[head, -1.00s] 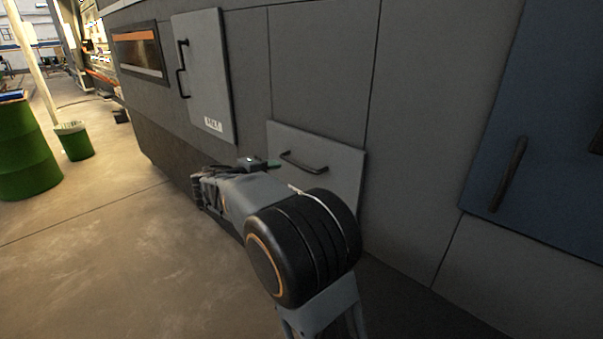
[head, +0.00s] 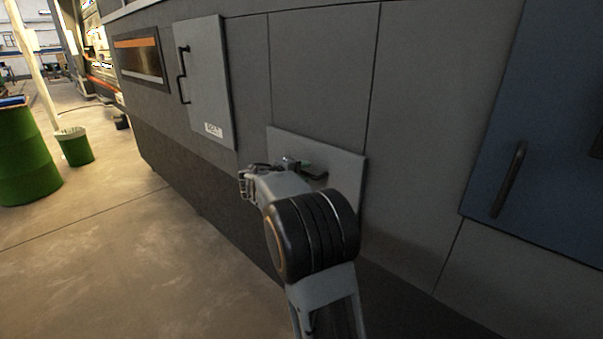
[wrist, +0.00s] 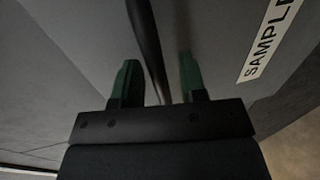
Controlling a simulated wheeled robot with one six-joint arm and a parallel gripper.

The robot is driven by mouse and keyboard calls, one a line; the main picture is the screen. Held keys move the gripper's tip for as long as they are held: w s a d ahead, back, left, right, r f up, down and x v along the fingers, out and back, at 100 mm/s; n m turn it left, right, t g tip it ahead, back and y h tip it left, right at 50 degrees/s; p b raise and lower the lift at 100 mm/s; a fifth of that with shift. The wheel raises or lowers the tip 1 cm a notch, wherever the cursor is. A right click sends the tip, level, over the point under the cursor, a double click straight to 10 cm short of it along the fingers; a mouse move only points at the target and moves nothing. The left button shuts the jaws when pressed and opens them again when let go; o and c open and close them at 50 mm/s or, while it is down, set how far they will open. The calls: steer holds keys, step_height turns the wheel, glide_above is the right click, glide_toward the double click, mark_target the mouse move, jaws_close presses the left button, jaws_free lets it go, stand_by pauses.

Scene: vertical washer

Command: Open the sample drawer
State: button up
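The sample drawer (head: 346,168) is a light grey panel low in the machine's dark grey wall. In the wrist view its front (wrist: 222,30) carries a white label reading "SAMPL", cut off by the frame edge. Its dark bar handle (wrist: 148,45) runs between the two green fingertips of my gripper (wrist: 158,80), with gaps visible on both sides. My gripper is open around the handle. In the head view my arm hides the gripper's fingers and part of the drawer; only the right end of the handle (head: 316,176) shows.
A light grey door (head: 208,90) with a black handle is at upper left on the machine. A blue panel (head: 545,150) with a handle is at right. A green barrel (head: 25,155) and a green bin (head: 75,147) stand at far left. The floor between is clear.

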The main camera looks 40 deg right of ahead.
steer(key=shift+c, duration=0.2)
jaws_close()
steer(key=shift+a, duration=0.1)
